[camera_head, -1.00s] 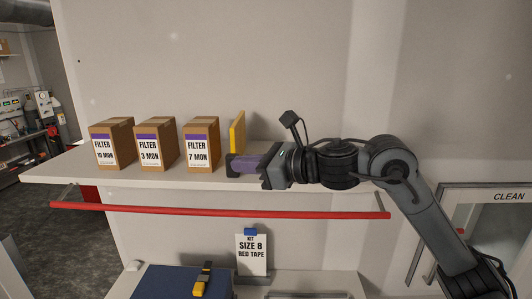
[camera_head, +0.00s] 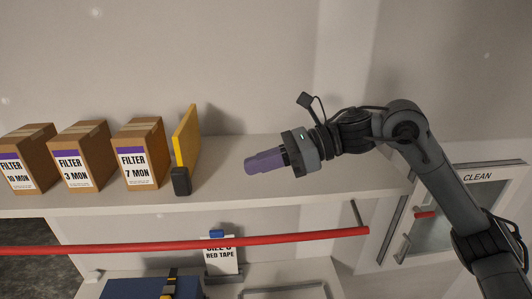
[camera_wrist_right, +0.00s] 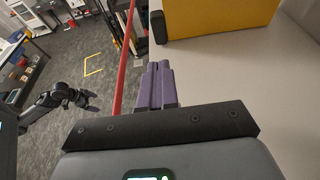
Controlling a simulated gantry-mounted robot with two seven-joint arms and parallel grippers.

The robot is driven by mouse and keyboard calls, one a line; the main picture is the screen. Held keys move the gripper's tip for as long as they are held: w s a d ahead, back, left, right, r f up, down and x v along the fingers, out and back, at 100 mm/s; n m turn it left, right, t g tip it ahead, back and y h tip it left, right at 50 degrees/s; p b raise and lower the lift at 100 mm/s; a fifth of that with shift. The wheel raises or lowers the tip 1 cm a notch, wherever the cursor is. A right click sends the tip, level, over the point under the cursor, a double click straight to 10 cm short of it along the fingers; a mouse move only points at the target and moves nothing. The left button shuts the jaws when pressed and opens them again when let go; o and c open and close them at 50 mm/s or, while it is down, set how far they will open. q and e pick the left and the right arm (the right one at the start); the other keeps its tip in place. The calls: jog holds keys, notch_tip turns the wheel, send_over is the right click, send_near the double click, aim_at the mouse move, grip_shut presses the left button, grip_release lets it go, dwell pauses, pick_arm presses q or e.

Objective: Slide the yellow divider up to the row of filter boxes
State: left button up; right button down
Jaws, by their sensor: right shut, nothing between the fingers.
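The yellow divider (camera_head: 186,138) stands upright on the shelf, with a dark block (camera_head: 181,181) at its front foot. It stands just right of the row of filter boxes, close beside the 7 MON box (camera_head: 140,155); I cannot tell whether they touch. The 3 MON box (camera_head: 82,157) and another filter box (camera_head: 27,160) stand further left. My right gripper (camera_head: 254,164), with purple fingers, is shut and empty, to the right of the divider and apart from it. The divider (camera_wrist_right: 215,18) also shows at the top of the right wrist view. My left gripper (camera_wrist_right: 80,100) appears there, small, at the left.
The shelf (camera_head: 320,160) is clear right of my right gripper. A red rail (camera_head: 280,240) runs along below the shelf front. Below it are a RED TAPE card (camera_head: 220,256) and a blue case (camera_head: 140,289). A CLEAN cabinet (camera_head: 470,185) is at the right.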

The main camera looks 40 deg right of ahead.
jog(key=p, duration=0.4)
send_near(190, 180)
jog(key=x, duration=0.4)
jog(key=shift+a+f, duration=0.15)
jog(key=shift+a, duration=0.2)
jog(key=shift+p+x, duration=0.35)
jog(key=shift+x, duration=0.55)
pick_arm(q)
notch_tip(190, 180, up, 5)
jog(key=shift+w+d+r, duration=0.1)
jog(key=shift+r, duration=0.05)
